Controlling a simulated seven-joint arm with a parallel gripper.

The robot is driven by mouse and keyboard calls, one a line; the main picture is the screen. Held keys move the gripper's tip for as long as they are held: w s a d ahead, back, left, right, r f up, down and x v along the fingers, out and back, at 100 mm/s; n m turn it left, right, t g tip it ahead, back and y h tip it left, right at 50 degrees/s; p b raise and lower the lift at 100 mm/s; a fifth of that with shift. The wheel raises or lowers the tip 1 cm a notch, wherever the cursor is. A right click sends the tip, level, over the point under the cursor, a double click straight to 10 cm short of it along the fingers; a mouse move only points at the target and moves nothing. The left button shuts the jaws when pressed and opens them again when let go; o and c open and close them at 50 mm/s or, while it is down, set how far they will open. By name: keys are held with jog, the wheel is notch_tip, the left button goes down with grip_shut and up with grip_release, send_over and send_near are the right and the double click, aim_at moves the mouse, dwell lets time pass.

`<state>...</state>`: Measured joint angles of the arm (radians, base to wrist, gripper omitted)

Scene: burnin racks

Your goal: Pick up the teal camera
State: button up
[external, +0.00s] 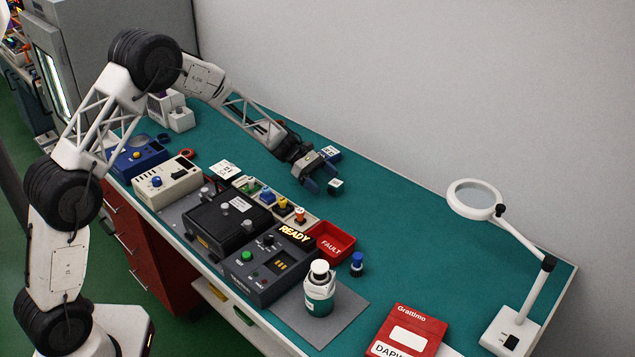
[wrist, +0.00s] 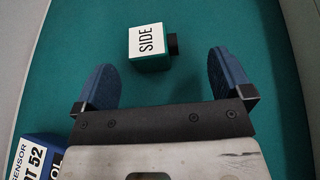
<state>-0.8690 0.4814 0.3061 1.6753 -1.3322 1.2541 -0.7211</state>
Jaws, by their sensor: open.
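The teal camera (wrist: 150,62) is a small teal block with a white top label reading "SIDE" and a short black lens on its right in the wrist view. In the external view the camera (external: 336,185) sits on the teal bench mat just beside my fingertips. My gripper (external: 322,180) is open and empty, low over the mat. In the wrist view my gripper's (wrist: 162,80) two blue fingers are wide apart, and the camera lies between their lines, a little beyond the tips. I cannot tell the exact height of the fingers above the mat.
A blue-and-white sensor box (external: 329,153) stands close behind my gripper; its corner shows in the wrist view (wrist: 38,155). A parts tray (external: 318,226), a red FAULT bin (external: 333,243) and a black test unit (external: 270,265) are nearer the front.

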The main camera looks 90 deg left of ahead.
aim_at(329, 184)
jog(key=shift+x, duration=1.6)
jog(key=c, duration=1)
jog(key=shift+r, duration=0.15)
jog(key=shift+c, duration=0.2)
jog(key=shift+r, duration=4.9)
